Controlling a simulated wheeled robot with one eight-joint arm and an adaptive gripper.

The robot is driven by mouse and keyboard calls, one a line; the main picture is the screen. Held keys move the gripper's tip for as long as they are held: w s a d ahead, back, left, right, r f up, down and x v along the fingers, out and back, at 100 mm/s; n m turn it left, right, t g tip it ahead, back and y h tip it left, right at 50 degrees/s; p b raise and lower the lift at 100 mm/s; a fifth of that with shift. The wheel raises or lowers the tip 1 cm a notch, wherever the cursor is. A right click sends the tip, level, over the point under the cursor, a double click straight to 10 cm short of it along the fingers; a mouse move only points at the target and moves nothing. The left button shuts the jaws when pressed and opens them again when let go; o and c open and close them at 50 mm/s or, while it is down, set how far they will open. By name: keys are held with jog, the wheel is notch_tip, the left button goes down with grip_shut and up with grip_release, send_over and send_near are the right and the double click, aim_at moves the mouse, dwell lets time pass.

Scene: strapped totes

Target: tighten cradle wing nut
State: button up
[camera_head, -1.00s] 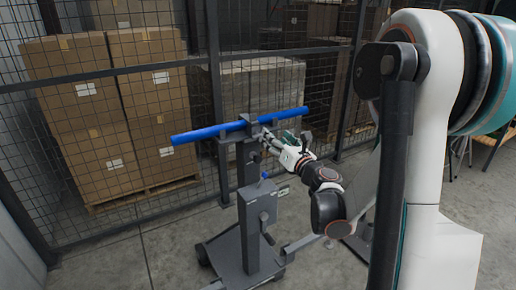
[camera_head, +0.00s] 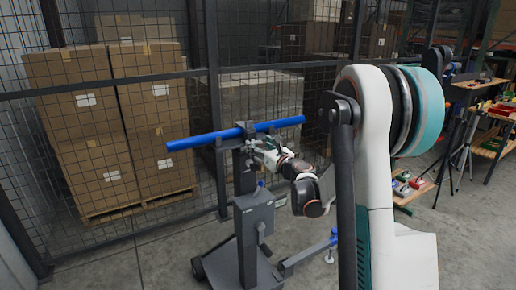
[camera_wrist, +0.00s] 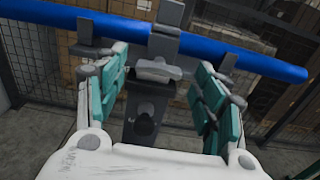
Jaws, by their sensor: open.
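A long blue tube (camera_head: 205,139) lies across a grey cradle (camera_head: 247,130) on top of a grey stand (camera_head: 246,180). In the wrist view the blue tube (camera_wrist: 225,52) runs behind the cradle's upright (camera_wrist: 165,35). A light grey wing nut (camera_wrist: 155,70) sits on the cradle's near face, below the tube. My gripper (camera_wrist: 162,62) is open, with its green-padded fingers either side of the wing nut and visible gaps to it. In the head view my gripper (camera_head: 260,150) is small and close to the cradle, and the wing nut cannot be made out.
A black knob (camera_wrist: 145,122) sticks out of the stand below the wing nut. A wire mesh fence (camera_head: 110,95) stands behind, with stacked cartons (camera_head: 120,120) beyond it. The stand has a wheeled base (camera_head: 235,270). A workbench (camera_head: 490,110) with parts is at the right.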

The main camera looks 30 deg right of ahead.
jog(key=shift+w, duration=0.95)
jog(key=c, duration=1.1)
jog(key=shift+o, duration=0.2)
